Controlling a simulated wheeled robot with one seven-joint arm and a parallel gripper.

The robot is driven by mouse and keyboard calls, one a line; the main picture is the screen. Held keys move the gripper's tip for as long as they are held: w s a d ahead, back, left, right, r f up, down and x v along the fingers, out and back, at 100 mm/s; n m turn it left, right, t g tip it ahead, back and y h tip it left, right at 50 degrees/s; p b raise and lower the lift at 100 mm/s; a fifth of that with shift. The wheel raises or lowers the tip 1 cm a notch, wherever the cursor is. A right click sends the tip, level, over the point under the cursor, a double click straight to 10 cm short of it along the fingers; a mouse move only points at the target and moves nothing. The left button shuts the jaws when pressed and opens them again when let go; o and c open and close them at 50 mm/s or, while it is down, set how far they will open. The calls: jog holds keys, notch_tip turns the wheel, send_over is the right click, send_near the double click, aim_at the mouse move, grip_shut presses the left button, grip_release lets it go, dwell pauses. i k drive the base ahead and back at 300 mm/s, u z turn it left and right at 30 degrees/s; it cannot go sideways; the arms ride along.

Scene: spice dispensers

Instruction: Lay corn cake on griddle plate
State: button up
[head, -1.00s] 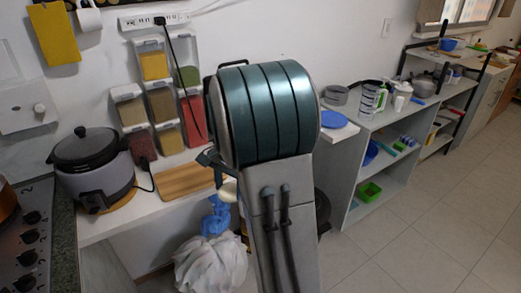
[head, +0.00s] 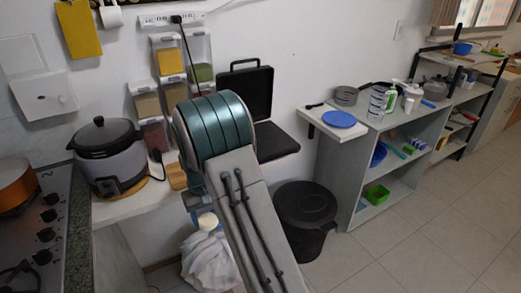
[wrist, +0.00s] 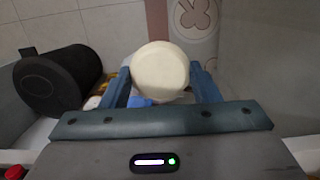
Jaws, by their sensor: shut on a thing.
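The corn cake is a pale, round, flat disc (wrist: 160,70) held between the two blue fingers of my gripper (wrist: 161,78) in the wrist view. In the head view the cake shows as a small pale shape (head: 207,221) at the end of my arm, in front of the counter and above a white bag. The rest of my gripper is largely hidden by my arm there. The griddle is black and stands open, its lid (head: 245,95) upright against the wall. Its flat lower plate (head: 276,141) is partly hidden behind my arm. The cake is apart from it.
A grey cooker (head: 108,160) stands on the counter, left of a mostly hidden wooden board (head: 177,177). A stove (head: 45,215) is at far left. A black bin (head: 305,212) stands on the floor. A blue plate (head: 339,119) lies on the shelf unit at right.

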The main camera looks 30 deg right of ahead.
aim_at(265, 142)
jog(key=k, duration=0.4)
jog(key=z, duration=2.1)
jog(key=i, duration=1.25)
jog(key=u, duration=2.1)
